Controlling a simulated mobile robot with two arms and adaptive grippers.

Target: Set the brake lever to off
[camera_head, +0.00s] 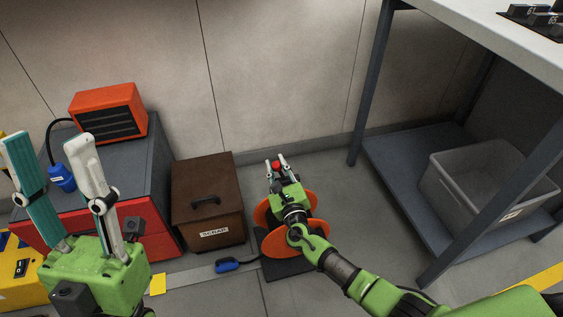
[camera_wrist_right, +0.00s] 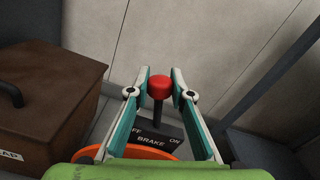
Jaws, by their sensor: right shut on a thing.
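The brake lever has a red knob (camera_head: 276,164) on a dark stem, beside the wall in the head view. The knob (camera_wrist_right: 159,87) also shows in the right wrist view. My right gripper (camera_head: 276,162) is shut on it, one finger on each side. Below, a dark plate (camera_wrist_right: 155,137) reads BRAKE, with ON at the right and a partly hidden OFF at the left. The stem's foot is partly hidden, so I cannot tell the exact lever setting. My left gripper (camera_head: 48,138) is open and empty at the left.
An orange reel (camera_head: 307,239) lies under my right arm. A brown SCRAP box (camera_head: 205,200) stands to its left, a blue connector (camera_head: 230,265) on the floor. A grey shelf with a bin (camera_head: 460,195) stands right. An orange heater-like unit (camera_head: 108,112) sits on a cabinet.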

